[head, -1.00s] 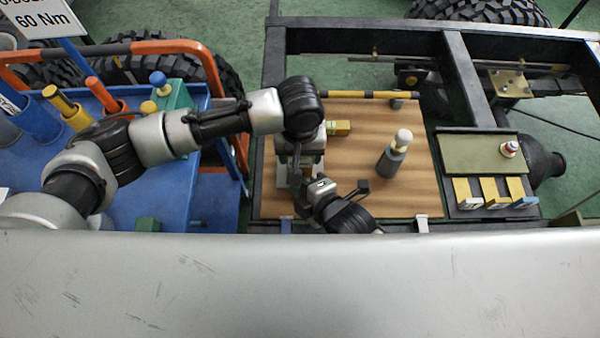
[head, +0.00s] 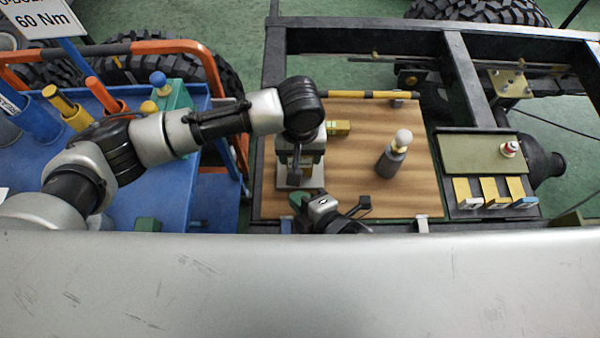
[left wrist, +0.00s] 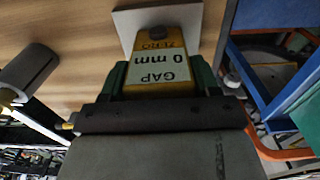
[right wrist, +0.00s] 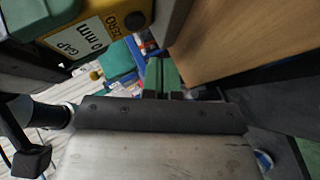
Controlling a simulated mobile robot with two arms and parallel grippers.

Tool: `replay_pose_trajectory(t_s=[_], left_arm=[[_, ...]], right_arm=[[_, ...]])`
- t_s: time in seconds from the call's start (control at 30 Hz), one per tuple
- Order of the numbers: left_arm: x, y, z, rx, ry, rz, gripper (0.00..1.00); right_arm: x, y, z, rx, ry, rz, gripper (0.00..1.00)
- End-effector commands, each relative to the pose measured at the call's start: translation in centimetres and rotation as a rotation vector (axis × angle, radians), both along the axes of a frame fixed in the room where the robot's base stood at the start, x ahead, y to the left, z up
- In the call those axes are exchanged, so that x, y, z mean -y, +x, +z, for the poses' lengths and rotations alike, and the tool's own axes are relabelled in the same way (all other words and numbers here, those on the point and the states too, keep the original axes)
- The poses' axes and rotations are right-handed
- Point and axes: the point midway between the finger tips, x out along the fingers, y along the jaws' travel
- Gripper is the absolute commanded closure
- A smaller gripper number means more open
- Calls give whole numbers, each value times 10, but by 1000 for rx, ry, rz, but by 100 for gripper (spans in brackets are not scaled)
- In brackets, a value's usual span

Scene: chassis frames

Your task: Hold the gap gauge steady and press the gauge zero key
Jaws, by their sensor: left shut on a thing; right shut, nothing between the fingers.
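The gap gauge (left wrist: 162,72) is a yellow block with a white label reading "GAP 0 mm". Its dark round zero key (left wrist: 157,32) sits by the word ZERO. My left gripper (left wrist: 162,82) is shut on the gauge, a green finger on either side, above a pale plate (left wrist: 190,18). The gauge also shows at upper left in the right wrist view (right wrist: 75,38), with the zero key (right wrist: 134,21) uncovered. My right gripper (right wrist: 162,78) is shut and empty, apart from the key. In the head view it is near the board's front edge (head: 298,199), and my left arm hides most of the gauge.
A grey bottle-like thing with a pale top (head: 393,155) stands on the wooden board (head: 380,200). A yellow block (head: 338,128) shows beside my left gripper. A green tray (head: 480,150) and several yellow-topped blocks lie right. A blue cart (head: 190,205) stands left.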

Motion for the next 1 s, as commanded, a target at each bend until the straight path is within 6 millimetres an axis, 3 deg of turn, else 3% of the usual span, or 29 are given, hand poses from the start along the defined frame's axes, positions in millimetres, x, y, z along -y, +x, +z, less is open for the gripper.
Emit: replay_pose_trajectory(t_s=[0.33, 1.0], left_arm=[[0, 0, 0, 1, 0, 0, 66], [0, 0, 0, 0, 0, 0, 66]], right_arm=[[0, -30, 0, -1, 1, 0, 100], [0, -32, 0, 0, 0, 0, 100]])
